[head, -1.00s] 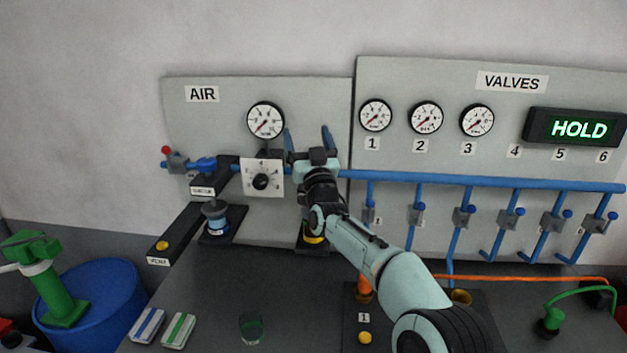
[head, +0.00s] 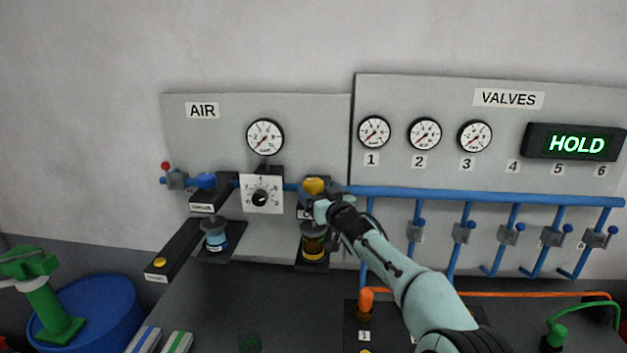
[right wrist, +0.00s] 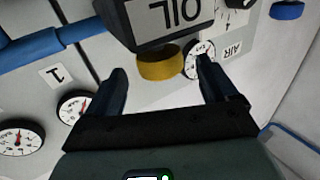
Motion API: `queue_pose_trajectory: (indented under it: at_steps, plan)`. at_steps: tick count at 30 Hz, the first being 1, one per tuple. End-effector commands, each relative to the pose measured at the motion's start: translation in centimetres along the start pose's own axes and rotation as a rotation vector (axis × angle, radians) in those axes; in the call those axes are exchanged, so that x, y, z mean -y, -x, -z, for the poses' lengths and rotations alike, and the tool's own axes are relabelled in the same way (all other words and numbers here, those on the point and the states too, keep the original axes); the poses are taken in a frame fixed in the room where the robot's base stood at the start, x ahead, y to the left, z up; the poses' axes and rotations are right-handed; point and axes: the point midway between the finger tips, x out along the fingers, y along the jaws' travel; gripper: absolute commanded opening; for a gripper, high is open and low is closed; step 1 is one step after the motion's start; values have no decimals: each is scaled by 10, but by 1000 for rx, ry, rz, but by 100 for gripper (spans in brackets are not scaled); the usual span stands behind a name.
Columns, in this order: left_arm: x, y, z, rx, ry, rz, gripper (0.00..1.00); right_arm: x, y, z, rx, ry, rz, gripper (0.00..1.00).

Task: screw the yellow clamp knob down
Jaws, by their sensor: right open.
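The yellow clamp knob (head: 313,185) sits on top of the black OIL block, on the blue pipe right of the white dial plate. It also shows in the right wrist view (right wrist: 160,66), against the OIL block (right wrist: 168,20), which appears upside down there. My right gripper (head: 322,192) is at the knob in the head view and partly covers the block. In the right wrist view its open fingers (right wrist: 164,80) lie left and right of the knob, with gaps on both sides. I cannot tell whether the fingertips reach it. My left gripper is out of view.
An amber bowl (head: 313,246) hangs below the block, and a blue one (head: 216,236) stands to its left. The pressure gauge (head: 265,137) is above. The blue pipe (head: 450,193) runs right past numbered valves. An orange cylinder (head: 366,301) stands near my right forearm.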

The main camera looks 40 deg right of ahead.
Motion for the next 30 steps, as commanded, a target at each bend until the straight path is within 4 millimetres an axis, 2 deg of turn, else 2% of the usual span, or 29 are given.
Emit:
queue_pose_trajectory:
  at_steps: [3,7,12,19,20,24,25,30]
  plan:
    - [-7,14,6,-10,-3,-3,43,0,-21,4,-2,-1,0,86]
    - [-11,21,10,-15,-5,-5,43,0,-35,3,-2,1,0,86]
    - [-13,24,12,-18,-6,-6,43,0,-42,1,-2,1,0,86]
    - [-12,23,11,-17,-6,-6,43,0,-42,0,-1,1,0,86]
    - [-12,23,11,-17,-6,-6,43,0,-42,0,-1,1,0,83]
    - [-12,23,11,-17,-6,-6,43,0,-42,0,-1,1,0,37]
    - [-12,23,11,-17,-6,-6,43,0,-42,0,-1,1,0,34]
    - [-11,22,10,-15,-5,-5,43,0,-41,0,-1,1,-2,34]
